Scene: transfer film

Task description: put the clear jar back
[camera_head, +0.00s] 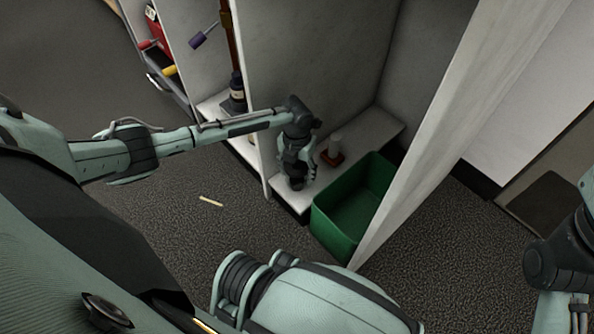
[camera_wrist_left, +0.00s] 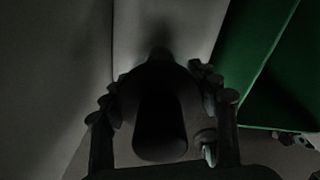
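A small pale, see-through cylinder on a reddish-brown base, which looks like the clear jar (camera_head: 336,144), stands upright on the low white shelf (camera_head: 374,126). My left gripper (camera_head: 298,178) points down over the front left of that shelf, left of the jar and apart from it. In the left wrist view, the fingers of my left gripper (camera_wrist_left: 160,95) are spread around a dark rounded object (camera_wrist_left: 160,125). That view is too dark to tell what the object is or whether the fingers press on it. My right gripper is out of view.
A green bin (camera_head: 328,222) stands right of the shelf, also in the left wrist view (camera_wrist_left: 245,60). White partition walls (camera_head: 300,50) rise on both sides. A dark bottle (camera_head: 237,88) stands in the neighbouring bay. A thin pale stick (camera_head: 211,201) lies on the carpet.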

